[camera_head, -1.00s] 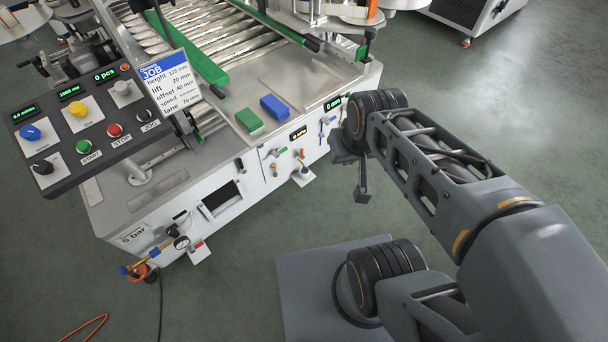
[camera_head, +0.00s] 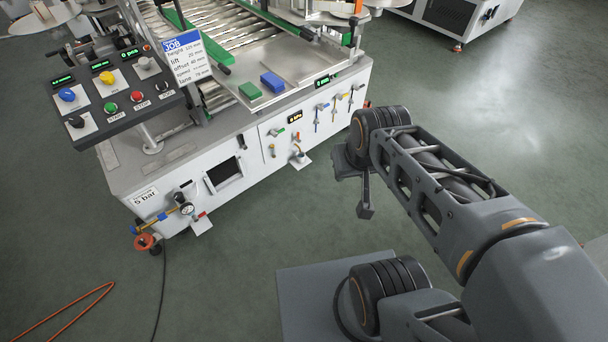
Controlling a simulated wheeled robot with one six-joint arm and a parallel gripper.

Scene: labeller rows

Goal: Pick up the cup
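No cup can be made out in the head view. My gripper (camera_head: 366,211) hangs from the end of my arm, low and in front of the labelling machine's right end. It is small and dark here, seen from above and behind, and I cannot tell whether its fingers are apart. Nothing can be seen held in it. The gripper is apart from the machine, over the floor.
The labelling machine (camera_head: 150,205) fills the upper left, with a control panel (camera_head: 110,92) and a job card (camera_head: 187,54). A green block (camera_head: 250,91) and a blue block (camera_head: 272,82) lie on its top. An orange hose (camera_head: 65,318) lies on the floor. Open floor (camera_head: 500,130) spreads right.

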